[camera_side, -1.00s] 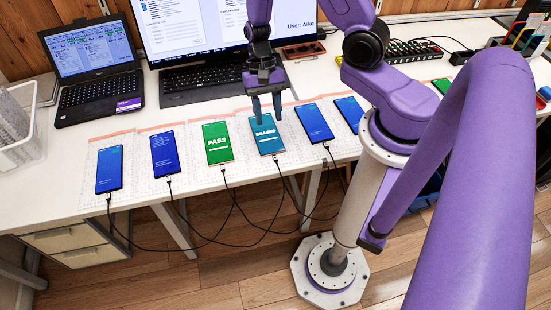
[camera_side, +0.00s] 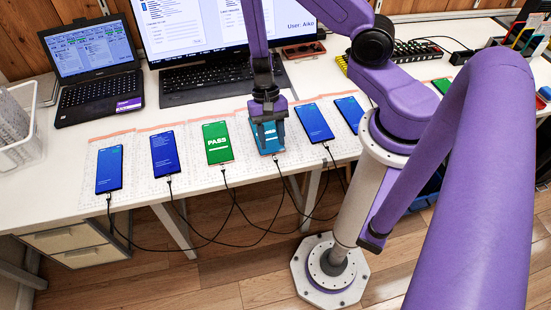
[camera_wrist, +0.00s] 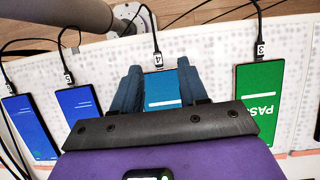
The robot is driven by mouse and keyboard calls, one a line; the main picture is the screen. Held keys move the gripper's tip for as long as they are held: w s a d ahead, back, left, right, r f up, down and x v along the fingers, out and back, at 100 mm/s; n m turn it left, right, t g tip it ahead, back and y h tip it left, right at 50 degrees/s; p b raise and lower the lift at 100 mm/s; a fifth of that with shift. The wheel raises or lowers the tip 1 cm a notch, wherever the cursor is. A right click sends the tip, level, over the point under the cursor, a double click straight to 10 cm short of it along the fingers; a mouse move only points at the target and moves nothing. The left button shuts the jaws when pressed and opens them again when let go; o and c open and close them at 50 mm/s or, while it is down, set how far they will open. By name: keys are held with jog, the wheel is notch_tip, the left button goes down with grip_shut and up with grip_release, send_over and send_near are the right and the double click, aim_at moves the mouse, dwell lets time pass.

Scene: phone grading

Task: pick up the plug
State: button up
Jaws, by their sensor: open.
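The teal phone (camera_side: 266,150) lies on the white desk, its face partly covered by my gripper (camera_side: 268,140) in the side view. A black cable ends in a small plug (camera_wrist: 157,60), with a white tag marked 4, at the edge of this phone in the wrist view. It also shows in the side view (camera_side: 277,155) at the phone's near edge. My gripper (camera_wrist: 158,70) is open and empty, its blue fingers on either side of the teal phone, tips close to the plug. I cannot tell whether they touch anything.
A green PASS phone (camera_side: 217,142) and a blue phone (camera_side: 314,123) lie on either side, each with its own tagged cable. More phones lie along the row. Cables hang over the near desk edge. A keyboard (camera_side: 215,82) and laptop (camera_side: 95,70) stand behind.

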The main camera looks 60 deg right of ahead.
aim_at(276, 160)
jog(key=shift+d+x, duration=0.2)
jog(key=shift+x, duration=2.15)
jog(key=shift+s, duration=0.1)
grip_shut()
